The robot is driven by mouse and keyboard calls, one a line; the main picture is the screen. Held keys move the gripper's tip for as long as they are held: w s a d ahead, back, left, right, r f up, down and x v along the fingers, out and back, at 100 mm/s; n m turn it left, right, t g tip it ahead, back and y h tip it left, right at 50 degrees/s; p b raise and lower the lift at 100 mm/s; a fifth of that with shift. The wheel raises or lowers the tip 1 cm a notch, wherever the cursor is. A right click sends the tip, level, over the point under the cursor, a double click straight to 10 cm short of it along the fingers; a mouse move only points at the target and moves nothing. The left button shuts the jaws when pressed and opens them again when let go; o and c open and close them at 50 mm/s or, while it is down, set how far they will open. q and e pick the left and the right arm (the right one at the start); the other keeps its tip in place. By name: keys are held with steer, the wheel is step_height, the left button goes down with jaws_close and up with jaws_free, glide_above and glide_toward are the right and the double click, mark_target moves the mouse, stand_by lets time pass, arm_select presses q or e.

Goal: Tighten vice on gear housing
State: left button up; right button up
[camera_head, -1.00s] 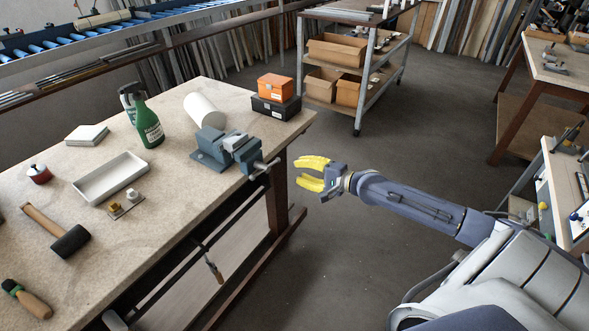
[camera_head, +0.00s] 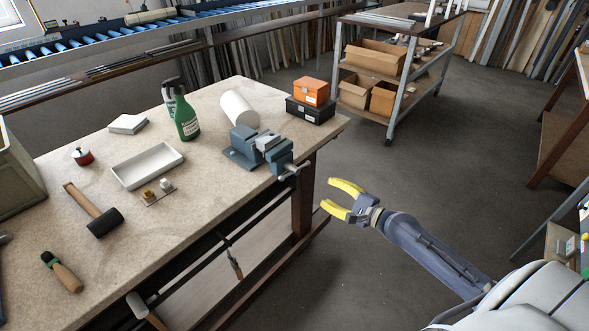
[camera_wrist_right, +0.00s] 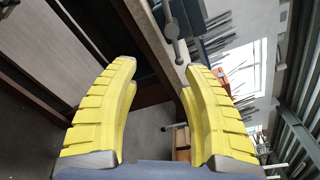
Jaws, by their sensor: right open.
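The blue-grey vice (camera_head: 243,153) is fixed near the right end of the workbench (camera_head: 215,170). Its screw end and handle bar (camera_head: 294,172) stick out past the bench edge. A pale grey piece shows at its jaws; I cannot tell whether it is a jaw or the gear housing. My right gripper (camera_head: 325,195), with yellow fingers, is open and empty, off the bench edge, to the lower right of the handle and apart from it. In the right wrist view, the handle (camera_wrist_right: 172,31) lies beyond the open fingers. My left gripper is not in view.
A white cylinder (camera_head: 238,109), green spray bottle (camera_head: 186,120), orange case (camera_head: 311,91) and black case (camera_head: 310,110) stand around the vice. A white tray (camera_head: 147,166) and mallet (camera_head: 104,222) lie leftward. A cart (camera_head: 397,88) stands behind. The floor beside the bench is clear.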

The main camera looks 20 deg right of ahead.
mark_target(291, 168)
steer(key=shift+m+t+y, duration=0.4)
steer(key=shift+m, duration=0.5)
steer(key=x, duration=0.5)
steer(key=r+x, duration=0.1)
steer(key=x, duration=0.4)
steer(key=a+x, duration=0.1)
steer(key=x, duration=0.5)
steer(key=shift+s+r, duration=0.2)
steer(key=shift+r, duration=0.1)
jaws_close()
